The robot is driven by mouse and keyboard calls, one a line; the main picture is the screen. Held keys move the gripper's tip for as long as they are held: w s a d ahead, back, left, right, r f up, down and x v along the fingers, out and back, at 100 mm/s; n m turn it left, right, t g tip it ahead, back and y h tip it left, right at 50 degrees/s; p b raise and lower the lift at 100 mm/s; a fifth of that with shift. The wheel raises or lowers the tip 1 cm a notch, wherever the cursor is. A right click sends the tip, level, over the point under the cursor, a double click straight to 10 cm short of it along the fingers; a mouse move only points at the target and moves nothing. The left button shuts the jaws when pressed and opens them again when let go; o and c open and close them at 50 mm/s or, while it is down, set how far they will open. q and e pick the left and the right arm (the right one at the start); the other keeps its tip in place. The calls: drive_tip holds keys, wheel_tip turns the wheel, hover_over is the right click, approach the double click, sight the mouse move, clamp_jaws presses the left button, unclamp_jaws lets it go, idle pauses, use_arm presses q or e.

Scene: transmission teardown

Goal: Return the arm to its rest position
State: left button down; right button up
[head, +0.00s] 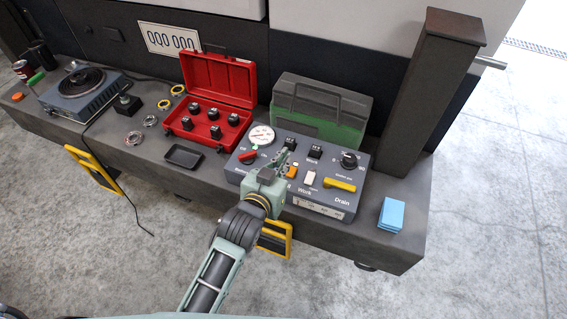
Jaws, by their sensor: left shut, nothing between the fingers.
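My left gripper (283,159) is shut with nothing held. It is over the left-middle part of the grey control panel (318,199), close to the orange switch (291,171). I cannot tell whether it touches the panel. My left arm reaches up from the bottom of the head view. It hides part of the panel's front left. My right gripper is not in view.
The panel carries a round gauge (260,136), a red knob (248,156), a black dial (349,159) and a yellow handle (340,185). An open red case (217,80), a green case (318,108), a dark post (431,90) and blue blocks (391,214) stand around it.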

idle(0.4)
use_arm(q)
drive_tip(key=s+a+f+g+y, duration=0.15)
drive_tip(key=s+f, duration=0.25)
drive_tip(key=f, duration=0.6)
drive_tip(key=s+a+f+g, duration=0.25)
drive_tip(key=s+f, duration=0.25)
drive_tip(key=f, duration=0.5)
drive_tip(key=s+a+f+g+y, duration=0.1)
drive_tip(key=s+a+f+g, duration=0.2)
drive_tip(key=f, duration=0.7)
drive_tip(key=s+a+f+g, duration=0.2)
drive_tip(key=s+a+f, duration=0.2)
drive_tip(key=s, duration=0.7)
drive_tip(key=s+a+f+g+y, duration=0.1)
drive_tip(key=s+a+f, duration=0.3)
drive_tip(key=s+f, duration=0.4)
drive_tip(key=s+a+f+n+g+y, duration=0.1)
drive_tip(key=s+a+f, duration=0.4)
drive_tip(key=s, duration=1)
drive_tip(key=shift+f+g, duration=0.45)
drive_tip(key=shift+g, duration=0.35)
drive_tip(key=shift+a, duration=0.1)
